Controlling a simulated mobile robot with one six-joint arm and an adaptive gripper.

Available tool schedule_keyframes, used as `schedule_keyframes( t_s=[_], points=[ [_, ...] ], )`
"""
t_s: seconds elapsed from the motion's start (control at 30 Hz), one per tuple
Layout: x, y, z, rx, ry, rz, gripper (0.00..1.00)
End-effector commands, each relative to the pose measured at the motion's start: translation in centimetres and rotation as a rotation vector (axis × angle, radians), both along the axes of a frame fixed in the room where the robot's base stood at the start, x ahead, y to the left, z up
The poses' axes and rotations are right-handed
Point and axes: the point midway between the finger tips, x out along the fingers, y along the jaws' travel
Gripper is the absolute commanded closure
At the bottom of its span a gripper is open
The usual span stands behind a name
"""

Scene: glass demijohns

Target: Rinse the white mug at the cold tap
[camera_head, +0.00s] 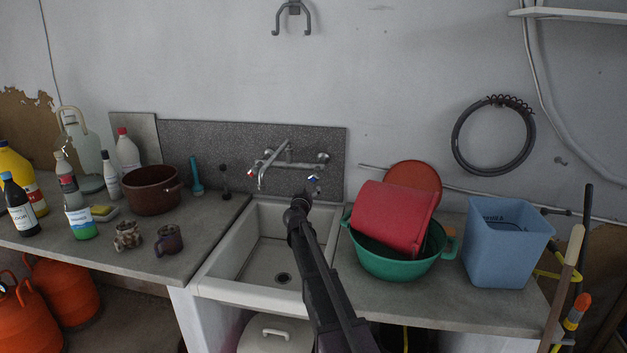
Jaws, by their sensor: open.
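No plainly white mug shows. A mottled pale-and-brown mug (127,235) and a dark mug (169,239) stand on the left counter, near its front edge. The wall tap (287,160) has a spout over the sink, a red-marked handle (252,174) on the left and a blue-marked cold handle (313,179) on the right. My gripper (302,198) is open, with nothing visible in it. It appears just below the cold handle in the picture; I cannot tell whether they touch. My arm hides part of the sink's right side.
The white sink (215,266) looks empty, with a dark drain. A brown pot (151,190) and several bottles stand on the left counter. On the right are a green basin (392,264) holding a red tub (394,218) and a blue bin (505,245).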

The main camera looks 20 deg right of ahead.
Motion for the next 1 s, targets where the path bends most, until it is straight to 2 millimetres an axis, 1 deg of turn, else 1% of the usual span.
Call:
schedule_keyframes(
  t_s=[0.03, 0.2, 0.4, 0.6, 0.8, 1.0],
  points=[
    [1.0, -0.5, 0.0, 0.0, 0.0, -0.001, 0.06],
    [3.4, -1.7, 0.0, 0.0, 0.0, 0.001, 0.06],
    [6.0, -3.3, 0.0, 0.0, 0.0, -0.001, 0.06],
    [8.0, -4.4, 0.0, 0.0, 0.0, 0.001, 0.06],
    [9.0, -5.0, 0.0, 0.0, 0.0, 0.001, 0.06],
    [9.1, -5.1, 0.0, 0.0, 0.0, 0.001, 0.06]
  ],
)
